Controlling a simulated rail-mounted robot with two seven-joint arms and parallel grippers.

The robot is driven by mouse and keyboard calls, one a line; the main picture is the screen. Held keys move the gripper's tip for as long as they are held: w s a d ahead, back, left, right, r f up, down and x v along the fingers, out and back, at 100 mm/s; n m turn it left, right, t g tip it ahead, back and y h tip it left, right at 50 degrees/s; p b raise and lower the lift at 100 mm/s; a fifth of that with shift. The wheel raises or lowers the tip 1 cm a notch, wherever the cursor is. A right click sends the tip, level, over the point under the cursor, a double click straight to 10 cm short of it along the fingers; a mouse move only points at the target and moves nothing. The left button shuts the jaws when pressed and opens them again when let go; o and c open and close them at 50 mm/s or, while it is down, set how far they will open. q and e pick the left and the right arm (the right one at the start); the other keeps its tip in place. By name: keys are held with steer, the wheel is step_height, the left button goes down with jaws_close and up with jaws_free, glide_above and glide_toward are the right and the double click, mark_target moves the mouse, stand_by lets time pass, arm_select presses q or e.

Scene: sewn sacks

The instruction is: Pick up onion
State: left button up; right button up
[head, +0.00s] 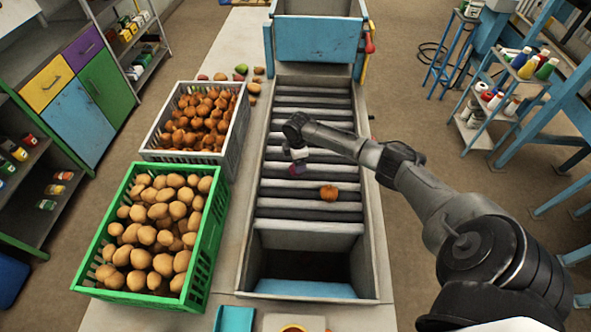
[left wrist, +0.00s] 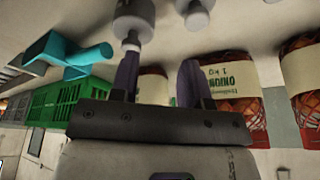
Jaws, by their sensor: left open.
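A single orange-brown onion (head: 329,193) lies on the roller conveyor (head: 305,212) in the head view. My right gripper (head: 297,168) comes in from the right and points down over the rollers, behind and left of that onion and apart from it. Its small fingertips do not show whether it is open. A grey crate (head: 148,150) full of onions stands left of the conveyor. My left gripper (left wrist: 158,72) shows only in its wrist view, with two dark fingers apart and nothing clearly held between them.
A green crate (head: 205,245) of potatoes stands nearer on the left. Several loose vegetables (head: 240,72) lie behind the grey crate. A dark opening (head: 305,265) is at the conveyor's near end. In the left wrist view, sacks labelled onion (left wrist: 230,88) are close to the fingers.

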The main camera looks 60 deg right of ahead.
steer(key=shift+w+f, duration=0.15)
steer(key=shift+f, duration=1.4)
steer(key=shift+w+f, duration=0.1)
steer(key=shift+f, duration=1.45)
steer(key=shift+d, duration=0.1)
steer(key=shift+c, duration=0.2)
steer(key=c, duration=1)
steer(key=shift+r, duration=0.1)
